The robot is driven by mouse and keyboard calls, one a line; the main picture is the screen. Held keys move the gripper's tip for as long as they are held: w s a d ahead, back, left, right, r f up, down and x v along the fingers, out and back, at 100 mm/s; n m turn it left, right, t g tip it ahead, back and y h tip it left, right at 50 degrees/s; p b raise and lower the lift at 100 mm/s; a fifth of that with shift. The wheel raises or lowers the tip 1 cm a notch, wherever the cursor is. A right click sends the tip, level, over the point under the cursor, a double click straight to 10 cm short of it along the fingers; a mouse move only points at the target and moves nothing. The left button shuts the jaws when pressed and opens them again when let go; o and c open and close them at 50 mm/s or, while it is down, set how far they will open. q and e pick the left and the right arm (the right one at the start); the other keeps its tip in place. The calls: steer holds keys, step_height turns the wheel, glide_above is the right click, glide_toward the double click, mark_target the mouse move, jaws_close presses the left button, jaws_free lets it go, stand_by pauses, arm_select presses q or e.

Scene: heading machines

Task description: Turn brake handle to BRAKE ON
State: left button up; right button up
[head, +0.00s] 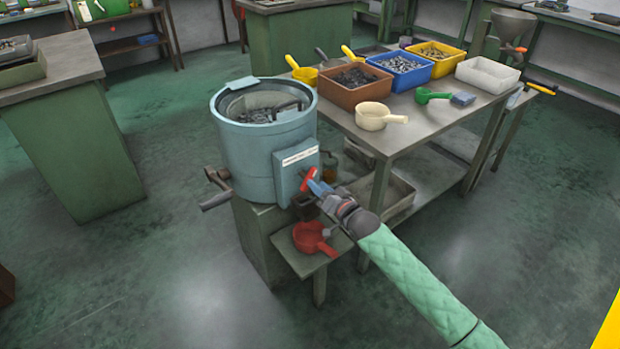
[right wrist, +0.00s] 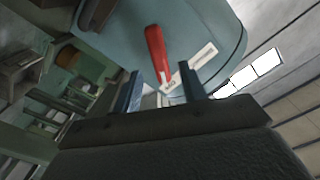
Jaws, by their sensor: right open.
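The red brake handle (head: 308,179) sits on the front panel of the light-blue drum machine (head: 262,150), below a white label strip (head: 299,156). My right gripper (head: 314,183) is at the handle in the head view, its blue fingers close to it. In the right wrist view the red handle (right wrist: 158,55) stands between the two open fingers (right wrist: 165,92), with the white label (right wrist: 192,66) beside it. I cannot tell whether a finger touches the handle. The label's text is too small to read. My left gripper is not in view.
A red scoop (head: 314,238) lies on a small shelf under the panel. A hammer-like lever (head: 217,188) sticks out at the drum's left. The grey workbench (head: 420,118) on the right holds bins and scoops. The floor at left front is clear.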

mark_target(309, 177)
steer(key=shift+x, duration=2.75)
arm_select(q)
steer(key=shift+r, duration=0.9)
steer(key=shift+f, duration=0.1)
arm_select(e)
jaws_close()
